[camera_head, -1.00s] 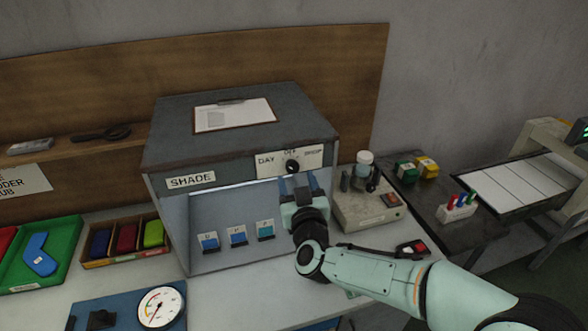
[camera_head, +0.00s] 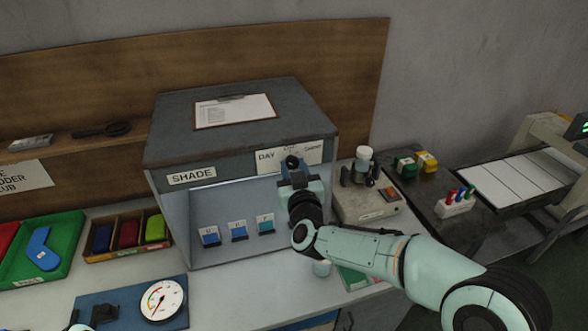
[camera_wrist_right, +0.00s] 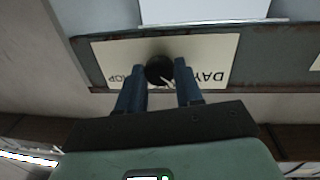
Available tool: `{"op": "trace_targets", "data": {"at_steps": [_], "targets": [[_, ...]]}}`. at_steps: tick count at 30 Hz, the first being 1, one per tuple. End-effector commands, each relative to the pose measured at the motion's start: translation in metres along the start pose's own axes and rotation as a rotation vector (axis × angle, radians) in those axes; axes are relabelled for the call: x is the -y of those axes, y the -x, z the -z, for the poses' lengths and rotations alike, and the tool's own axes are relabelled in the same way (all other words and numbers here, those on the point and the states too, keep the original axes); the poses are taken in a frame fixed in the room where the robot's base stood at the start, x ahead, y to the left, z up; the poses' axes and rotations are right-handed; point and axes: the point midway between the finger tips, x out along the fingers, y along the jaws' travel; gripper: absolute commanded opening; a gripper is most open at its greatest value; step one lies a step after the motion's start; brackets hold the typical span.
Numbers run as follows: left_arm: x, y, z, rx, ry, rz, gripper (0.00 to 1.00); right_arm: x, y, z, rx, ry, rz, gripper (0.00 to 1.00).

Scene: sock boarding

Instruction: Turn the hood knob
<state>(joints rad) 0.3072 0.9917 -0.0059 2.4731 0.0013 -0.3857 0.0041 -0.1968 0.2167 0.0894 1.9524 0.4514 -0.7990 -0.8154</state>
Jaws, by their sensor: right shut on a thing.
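The hood is a grey box (camera_head: 160,155) with a SHADE label. Its black round knob (camera_head: 292,162) sits on a white plate (camera_head: 313,154) on the front's upper right; DAY is readable, the other words are partly covered. My right gripper (camera_head: 290,178) is raised to the knob from below. In the right wrist view, the blue fingers (camera_wrist_right: 160,85) are on either side of the knob (camera_wrist_right: 159,69), shut on it. The plate appears upside down there, and a pale mark on the knob slants toward the lower right.
Several blue and teal swatches (camera_head: 239,232) stand inside the hood. A dial gauge (camera_head: 161,300), a green tray (camera_head: 62,233) and a box of coloured pieces (camera_head: 128,238) are to the left. A grey device (camera_head: 366,205) stands close on the right of the hood.

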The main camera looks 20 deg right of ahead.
Motion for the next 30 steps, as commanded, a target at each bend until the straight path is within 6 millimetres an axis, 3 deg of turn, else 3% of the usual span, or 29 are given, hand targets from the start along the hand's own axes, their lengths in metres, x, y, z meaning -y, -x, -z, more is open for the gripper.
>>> {"op": "trace_targets", "data": {"at_steps": [11, 30], "targets": [[0.007, -0.013, -0.008, 0.011, 0.004, 0.004, 0.43, -0.001, 0.0, 0.0, 0.016, -0.156, -0.001, 0.05], [0.023, -0.043, -0.022, 0.031, 0.011, 0.011, 0.43, -0.002, 0.0, 0.001, 0.086, -0.748, 0.005, 0.05]]}}
